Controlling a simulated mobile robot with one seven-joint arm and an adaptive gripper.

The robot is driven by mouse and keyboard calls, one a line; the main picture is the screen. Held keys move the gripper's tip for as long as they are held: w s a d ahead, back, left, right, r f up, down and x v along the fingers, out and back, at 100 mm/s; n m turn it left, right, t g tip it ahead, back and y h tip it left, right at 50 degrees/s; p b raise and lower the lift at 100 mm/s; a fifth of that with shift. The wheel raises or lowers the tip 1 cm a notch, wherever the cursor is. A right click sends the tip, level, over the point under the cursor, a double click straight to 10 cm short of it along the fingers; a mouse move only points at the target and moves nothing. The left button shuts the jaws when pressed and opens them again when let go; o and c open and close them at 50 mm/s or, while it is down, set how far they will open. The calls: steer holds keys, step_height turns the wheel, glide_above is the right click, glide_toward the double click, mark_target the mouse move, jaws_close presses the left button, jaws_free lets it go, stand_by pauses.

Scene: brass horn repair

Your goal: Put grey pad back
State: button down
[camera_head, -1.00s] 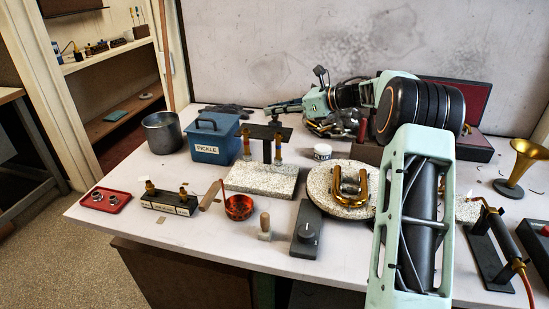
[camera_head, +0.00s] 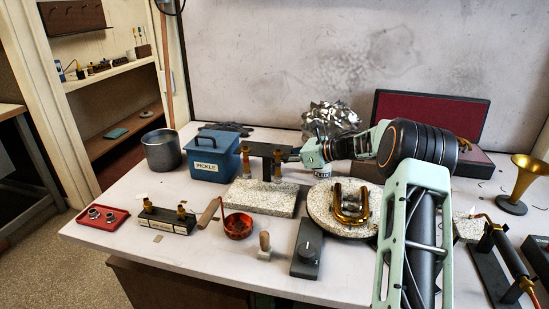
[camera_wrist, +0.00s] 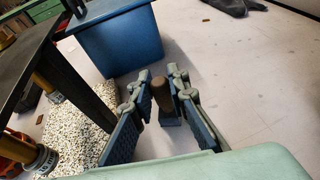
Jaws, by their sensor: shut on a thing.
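In the wrist view my gripper (camera_wrist: 162,76) is shut on a brown, round-topped handle with a dark grey base (camera_wrist: 162,93). This appears to be the grey pad, though its base is mostly hidden between the fingers. It is over or at the white tabletop, right of the blue pickle box (camera_wrist: 122,42); I cannot tell whether it touches the table. In the head view my gripper (camera_head: 290,155) is behind and right of the black stand's top bar (camera_head: 263,149), and the held thing is hidden.
The black stand rises from a speckled slab (camera_head: 262,203) close to my gripper. The pickle box (camera_head: 210,166) is left of it. A dark crumpled cloth (camera_head: 233,127) lies behind the box. Crumpled silvery material (camera_head: 333,114) is behind my arm. A wooden-handled piece (camera_head: 265,243) stands near the front.

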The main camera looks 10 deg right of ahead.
steer(key=shift+f, duration=0.1)
steer(key=c, duration=1.9)
jaws_free()
steer(key=v, duration=1.2)
